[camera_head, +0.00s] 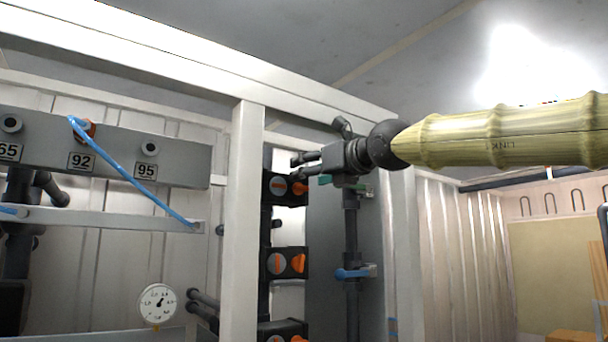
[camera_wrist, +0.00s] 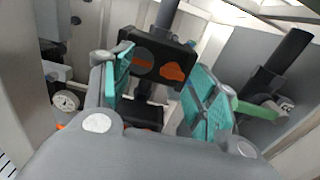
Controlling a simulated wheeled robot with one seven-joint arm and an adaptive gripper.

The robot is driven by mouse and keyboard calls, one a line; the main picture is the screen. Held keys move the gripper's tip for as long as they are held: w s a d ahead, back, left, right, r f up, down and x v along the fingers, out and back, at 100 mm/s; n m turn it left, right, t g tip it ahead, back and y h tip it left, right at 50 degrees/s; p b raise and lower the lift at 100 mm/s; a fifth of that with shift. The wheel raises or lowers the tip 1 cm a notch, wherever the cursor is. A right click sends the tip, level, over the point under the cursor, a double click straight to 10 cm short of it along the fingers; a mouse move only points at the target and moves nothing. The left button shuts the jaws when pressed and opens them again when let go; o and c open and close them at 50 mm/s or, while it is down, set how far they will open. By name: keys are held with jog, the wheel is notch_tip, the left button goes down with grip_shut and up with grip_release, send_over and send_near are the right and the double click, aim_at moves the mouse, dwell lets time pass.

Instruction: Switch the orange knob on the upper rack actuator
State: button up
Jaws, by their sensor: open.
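The upper rack actuator (camera_head: 268,189) is a black box on a dark vertical pipe, with an orange knob (camera_head: 299,188) on its right side and a round dial with an orange bar on its left. My gripper (camera_head: 303,167) is open at the upper right of this box. In the wrist view, the teal-padded fingers (camera_wrist: 158,78) stand apart on either side of a black actuator box. Its orange knob (camera_wrist: 175,72) shows in the gap, beyond the fingertips. I see no contact with the knob.
Similar actuators sit below, one in the middle (camera_head: 285,263) and one at the bottom edge. A white post (camera_head: 243,210) stands just left of them. A pipe at right carries a green valve handle (camera_head: 365,190) and a blue one (camera_head: 352,273). A gauge (camera_head: 157,304) is at lower left.

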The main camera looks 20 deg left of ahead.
aim_at(304, 187)
jog(key=w, duration=0.2)
jog(key=w+a+f, duration=0.1)
jog(key=w, duration=0.1)
jog(key=w+a+f+p, duration=0.1)
jog(key=w, duration=0.1)
jog(key=shift+w+a+f, duration=0.1)
jog(key=shift+w+a, duration=0.1)
jog(key=shift+w, duration=0.2)
jog(key=shift+a, duration=0.45)
jog(key=shift+s+r, duration=0.25)
jog(key=shift+s, duration=0.1)
jog(key=c, duration=1)
